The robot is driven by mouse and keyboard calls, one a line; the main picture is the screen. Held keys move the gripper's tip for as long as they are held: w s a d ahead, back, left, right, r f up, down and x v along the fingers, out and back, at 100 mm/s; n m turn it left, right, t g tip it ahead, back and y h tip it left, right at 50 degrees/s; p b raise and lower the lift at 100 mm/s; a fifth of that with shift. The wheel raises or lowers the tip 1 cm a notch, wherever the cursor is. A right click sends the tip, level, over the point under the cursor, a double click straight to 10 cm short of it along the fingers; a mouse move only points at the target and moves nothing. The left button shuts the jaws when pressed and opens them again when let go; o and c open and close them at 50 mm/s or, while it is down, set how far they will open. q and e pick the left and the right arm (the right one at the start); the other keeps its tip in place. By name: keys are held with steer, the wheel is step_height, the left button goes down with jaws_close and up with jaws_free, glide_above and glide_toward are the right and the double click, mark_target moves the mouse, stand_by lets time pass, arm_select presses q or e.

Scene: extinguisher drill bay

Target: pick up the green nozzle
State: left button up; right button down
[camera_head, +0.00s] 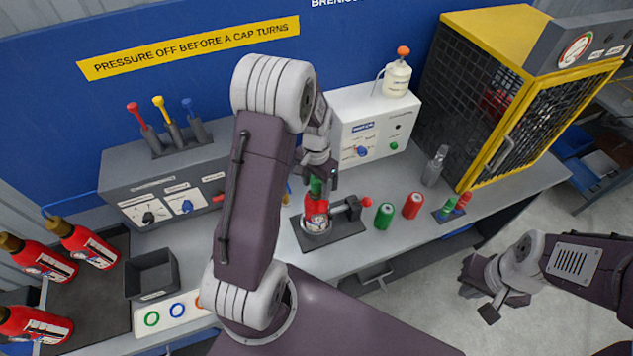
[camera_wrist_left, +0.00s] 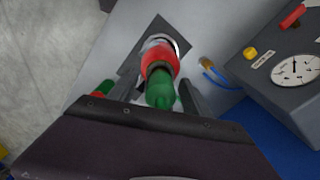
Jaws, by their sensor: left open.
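A green nozzle-like piece (camera_head: 316,187) stands on top of a red bottle (camera_head: 317,208), which sits upright in a dark clamp stand (camera_head: 345,243) on the bench. In the left wrist view the green piece (camera_wrist_left: 160,90) appears between the fingers, with the red bottle (camera_wrist_left: 159,60) beyond it. My left gripper (camera_head: 319,178) is open at the green piece; I cannot tell whether a finger touches it. Another small green piece (camera_head: 450,205) stands beside a red one on a small dark rack. My right gripper (camera_head: 488,290) is apart, over the floor at the right; its jaws are unclear.
Green (camera_head: 384,216) and red (camera_head: 412,205) cylinders stand right of the clamp. A yellow mesh cage (camera_head: 500,120) and a grey bottle (camera_head: 434,168) are farther right. Left are a grey gauge box (camera_head: 130,185), a black bin (camera_head: 152,275) and several red extinguishers (camera_head: 85,243).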

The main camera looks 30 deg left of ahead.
arm_select(q)
jaws_close()
steer(key=shift+w+r, duration=0.1)
steer(key=shift+r, duration=0.25)
step_height(320, 180, up, 9)
steer(key=shift+f+b, duration=0.15)
steer(key=shift+b, duration=0.9)
steer(key=shift+r, duration=0.4)
